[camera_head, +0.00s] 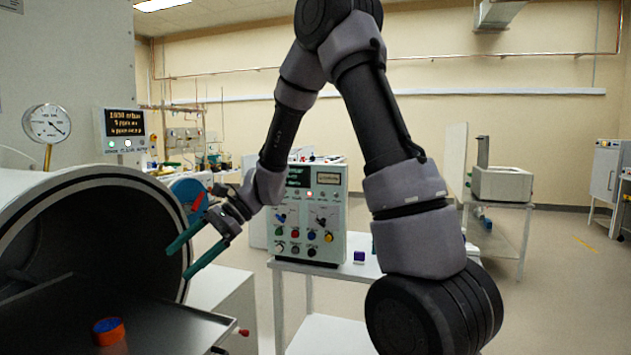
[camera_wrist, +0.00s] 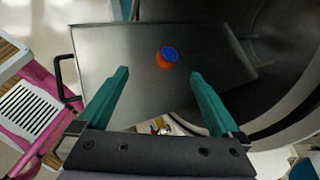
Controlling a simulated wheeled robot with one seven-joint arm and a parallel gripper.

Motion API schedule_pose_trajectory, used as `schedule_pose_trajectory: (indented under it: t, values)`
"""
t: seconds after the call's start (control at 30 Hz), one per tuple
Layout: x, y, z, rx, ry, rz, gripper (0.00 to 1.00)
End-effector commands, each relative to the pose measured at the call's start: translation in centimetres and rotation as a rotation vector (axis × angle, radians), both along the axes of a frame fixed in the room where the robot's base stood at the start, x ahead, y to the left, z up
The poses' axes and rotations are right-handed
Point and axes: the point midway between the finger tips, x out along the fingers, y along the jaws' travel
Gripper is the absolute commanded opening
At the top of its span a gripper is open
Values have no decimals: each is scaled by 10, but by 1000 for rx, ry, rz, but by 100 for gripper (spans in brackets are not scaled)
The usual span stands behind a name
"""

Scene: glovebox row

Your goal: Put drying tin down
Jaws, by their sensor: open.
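The drying tin is a small round orange tin with a blue top (camera_head: 109,331). It stands on the flat dark tray (camera_head: 60,318) at the mouth of the round chamber, lower left in the head view. In the wrist view the tin (camera_wrist: 167,57) sits on the grey tray (camera_wrist: 135,95), ahead of and between my fingers. My gripper (camera_head: 192,248) has green fingers spread apart with nothing between them. It is up and to the right of the tin, clear of it. The open fingers also show in the wrist view (camera_wrist: 158,98).
The round chamber opening (camera_head: 100,225) surrounds the tray's inner end, with its rim close to my fingers. A control box (camera_head: 310,215) with knobs stands on a white table behind my gripper. A purple item (camera_head: 359,257) lies beside it. A pink frame (camera_wrist: 40,110) is at left in the wrist view.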

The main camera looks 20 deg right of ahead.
Motion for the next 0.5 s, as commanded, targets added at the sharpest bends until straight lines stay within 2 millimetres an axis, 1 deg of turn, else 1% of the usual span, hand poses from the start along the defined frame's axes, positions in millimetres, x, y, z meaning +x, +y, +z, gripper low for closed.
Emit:
schedule_pose_trajectory:
  t: [0.03,0.1,0.17,0.2,0.27,0.3,0.37,0.5]
  values:
    - [-6,-17,21,-33,-87,26,100]
    - [-16,-39,41,-88,-195,65,100]
    - [-25,-59,57,-138,-288,96,100]
    - [-31,-72,67,-173,-348,114,100]
    - [-40,-92,81,-229,-439,140,100]
    - [-46,-105,89,-270,-499,156,100]
    - [-56,-125,102,-332,-590,177,100]
    - [-79,-172,128,-489,-792,217,100]
